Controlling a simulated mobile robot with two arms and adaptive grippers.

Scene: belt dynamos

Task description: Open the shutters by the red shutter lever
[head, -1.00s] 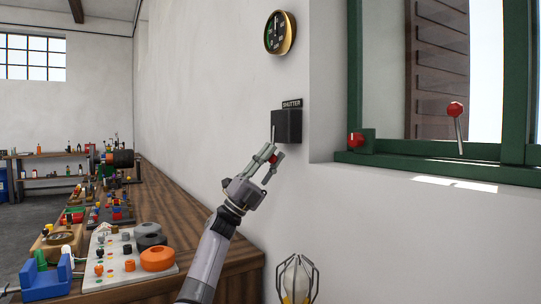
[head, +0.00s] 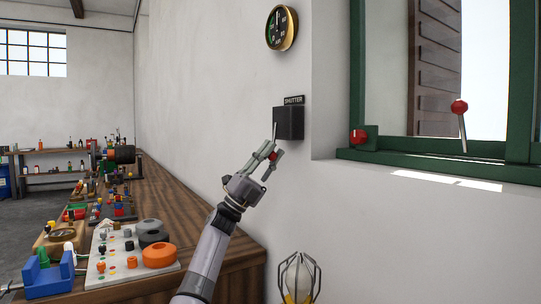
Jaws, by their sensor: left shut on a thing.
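The black shutter box (head: 290,123) is fixed to the white wall under a "SHUTTER" label (head: 293,100). A thin metal lever (head: 275,131) hangs down from its left side and ends in a red knob (head: 274,155). My left gripper (head: 269,153) is shut on the red knob, whose surface shows between the fingers. At the window on the right, a brown louvred shutter (head: 434,65) stands with bright sky beside it. My right gripper is not in view.
A red-knobbed lever (head: 460,107) stands at the green window frame (head: 430,158), with a red knob (head: 357,136) at its left corner. A gauge (head: 281,28) hangs above. A wooden bench (head: 215,254) carries several parts; a caged lamp (head: 298,277) is low in front.

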